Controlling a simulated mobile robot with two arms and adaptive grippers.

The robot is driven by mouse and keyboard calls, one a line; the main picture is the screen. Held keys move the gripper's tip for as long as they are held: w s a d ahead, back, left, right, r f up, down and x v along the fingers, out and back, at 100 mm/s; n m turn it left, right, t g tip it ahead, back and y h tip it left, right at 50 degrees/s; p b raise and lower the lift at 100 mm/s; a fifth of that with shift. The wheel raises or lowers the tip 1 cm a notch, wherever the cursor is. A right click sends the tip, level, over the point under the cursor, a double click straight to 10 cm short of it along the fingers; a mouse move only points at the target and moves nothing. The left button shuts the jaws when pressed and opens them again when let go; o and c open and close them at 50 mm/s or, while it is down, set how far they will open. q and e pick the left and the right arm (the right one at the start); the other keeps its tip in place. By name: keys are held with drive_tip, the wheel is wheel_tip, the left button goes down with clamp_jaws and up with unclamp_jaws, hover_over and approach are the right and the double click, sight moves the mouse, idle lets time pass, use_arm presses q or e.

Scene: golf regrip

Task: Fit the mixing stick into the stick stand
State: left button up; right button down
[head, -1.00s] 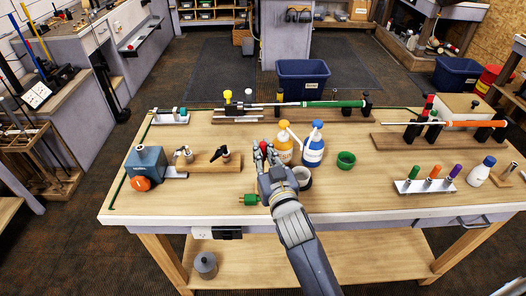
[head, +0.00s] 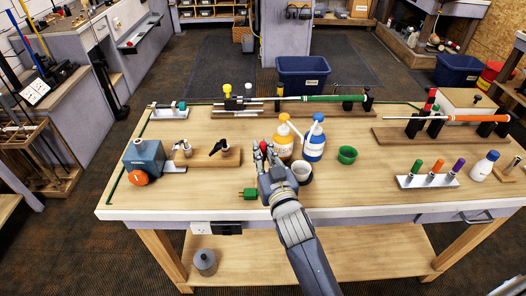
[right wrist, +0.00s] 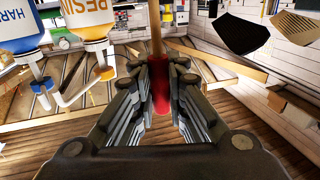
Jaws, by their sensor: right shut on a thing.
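My right gripper (head: 263,152) is above the front middle of the workbench. In the right wrist view the gripper (right wrist: 160,95) is shut on the mixing stick, which has a red grip (right wrist: 159,88) and a pale wooden shaft (right wrist: 156,28). In the head view the fingers mostly hide the stick. A small wooden stand with a short metal tube (head: 511,167) is at the bench's right edge, far from the gripper; it looks like the stick stand, but I cannot be certain. My left gripper is not in view.
A yellow-labelled resin bottle (head: 284,141) and a blue-labelled hardener bottle (head: 314,142) stand just beyond the gripper.

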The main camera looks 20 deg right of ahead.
drive_tip(key=shift+f+b, duration=0.6)
drive_tip(key=shift+f, duration=0.3)
drive_tip(key=c, duration=1.5)
unclamp_jaws()
drive_tip(key=shift+s, duration=0.1)
drive_tip(key=s, duration=1.2)
drive_tip(key=shift+a, duration=0.1)
drive_tip(key=shift+w, duration=0.1)
